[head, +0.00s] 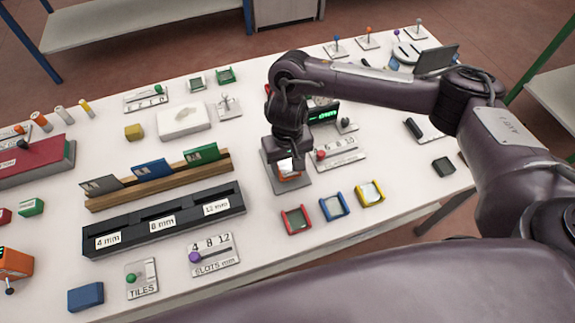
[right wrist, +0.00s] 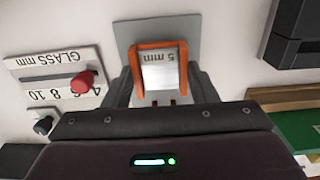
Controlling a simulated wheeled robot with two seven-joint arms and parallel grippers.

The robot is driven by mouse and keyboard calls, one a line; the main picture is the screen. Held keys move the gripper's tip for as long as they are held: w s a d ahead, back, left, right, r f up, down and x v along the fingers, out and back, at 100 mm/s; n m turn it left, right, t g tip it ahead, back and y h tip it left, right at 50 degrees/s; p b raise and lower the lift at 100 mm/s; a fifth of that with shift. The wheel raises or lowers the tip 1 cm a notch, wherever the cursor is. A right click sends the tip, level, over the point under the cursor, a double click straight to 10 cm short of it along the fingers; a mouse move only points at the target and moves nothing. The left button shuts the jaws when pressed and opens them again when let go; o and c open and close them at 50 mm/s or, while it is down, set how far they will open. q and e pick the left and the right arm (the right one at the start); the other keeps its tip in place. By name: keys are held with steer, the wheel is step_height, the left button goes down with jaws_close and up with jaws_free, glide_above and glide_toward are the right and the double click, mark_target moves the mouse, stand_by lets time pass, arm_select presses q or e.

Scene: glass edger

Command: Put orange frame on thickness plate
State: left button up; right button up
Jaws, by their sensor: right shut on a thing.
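The orange frame (right wrist: 137,62) is between the fingers of my right gripper (right wrist: 155,98), which is shut on it. A white piece marked "5 mm" (right wrist: 161,70) shows inside the frame. In the head view the frame (head: 291,179) is mostly hidden under my right gripper (head: 287,168). A flat grey plate (head: 296,188), likely the thickness plate, lies directly below; it also shows behind the frame in the right wrist view (right wrist: 190,30). I cannot tell whether frame and plate touch. My left gripper is not in view.
Red (head: 296,220), blue (head: 334,206) and yellow (head: 370,193) frames lie in front, to the right. A GLASS mm slider panel (head: 340,153) with a red knob is close on the right. A dark slotted rack (head: 165,222) and wooden rack (head: 160,185) stand left.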

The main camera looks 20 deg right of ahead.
mark_target(288, 167)
steer(key=shift+f, duration=0.65)
steer(key=shift+f, duration=0.15)
steer(key=o, duration=1)
step_height(288, 167, up, 12)
steer(key=shift+r+p, duration=0.2)
steer(key=shift+p, duration=0.95)
